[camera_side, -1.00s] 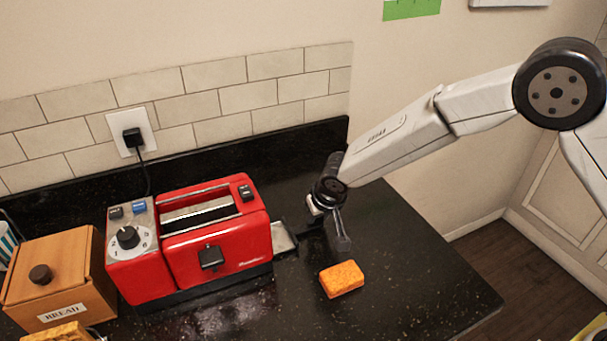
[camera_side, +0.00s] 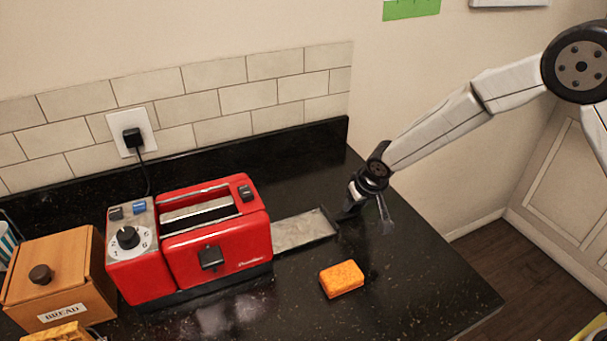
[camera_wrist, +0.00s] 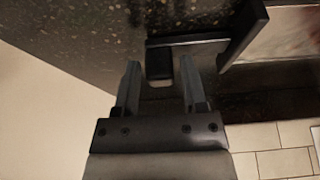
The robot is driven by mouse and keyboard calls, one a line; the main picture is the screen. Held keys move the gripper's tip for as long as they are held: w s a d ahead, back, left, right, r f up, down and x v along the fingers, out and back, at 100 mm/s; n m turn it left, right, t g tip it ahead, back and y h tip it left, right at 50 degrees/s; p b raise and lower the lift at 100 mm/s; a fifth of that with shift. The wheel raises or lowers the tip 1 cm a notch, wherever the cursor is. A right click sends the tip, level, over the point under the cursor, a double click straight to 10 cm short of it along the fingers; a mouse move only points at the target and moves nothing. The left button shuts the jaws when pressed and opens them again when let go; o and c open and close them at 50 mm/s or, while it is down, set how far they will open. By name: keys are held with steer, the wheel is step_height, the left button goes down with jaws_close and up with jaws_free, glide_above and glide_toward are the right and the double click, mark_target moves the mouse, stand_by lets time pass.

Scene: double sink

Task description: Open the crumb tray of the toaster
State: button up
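The red toaster (camera_side: 205,240) stands on the black counter in the side view. Its grey crumb tray (camera_side: 300,232) sticks far out of the toaster's right end, and its inner surface shows. In the wrist view the tray's black front plate (camera_wrist: 246,32) and part of its floor (camera_wrist: 288,38) are at the upper right. A small black handle (camera_wrist: 159,64) projects from the plate. My gripper (camera_side: 366,212) is at the tray's outer end. In the wrist view my gripper (camera_wrist: 160,75) is open, its fingers on either side of the handle with visible gaps. Contact cannot be told.
An orange sponge (camera_side: 341,279) lies on the counter in front of the tray. A wooden bread box (camera_side: 55,280) stands left of the toaster. A cord runs from the toaster to the wall outlet (camera_side: 132,132). The counter right of the sponge is clear.

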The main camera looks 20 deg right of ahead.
steer(key=shift+o, duration=0.4)
steer(key=v, duration=0.7)
steer(key=shift+s+r, duration=0.2)
steer(key=shift+r, duration=0.15)
stand_by(0.4)
steer(key=s+d+g, duration=0.1)
steer(key=s+d, duration=0.4)
steer(key=s, duration=0.5)
steer(key=s+d, duration=0.6)
steer(key=s, duration=0.5)
steer(key=shift+r+g, duration=0.35)
steer(key=shift+g, duration=0.05)
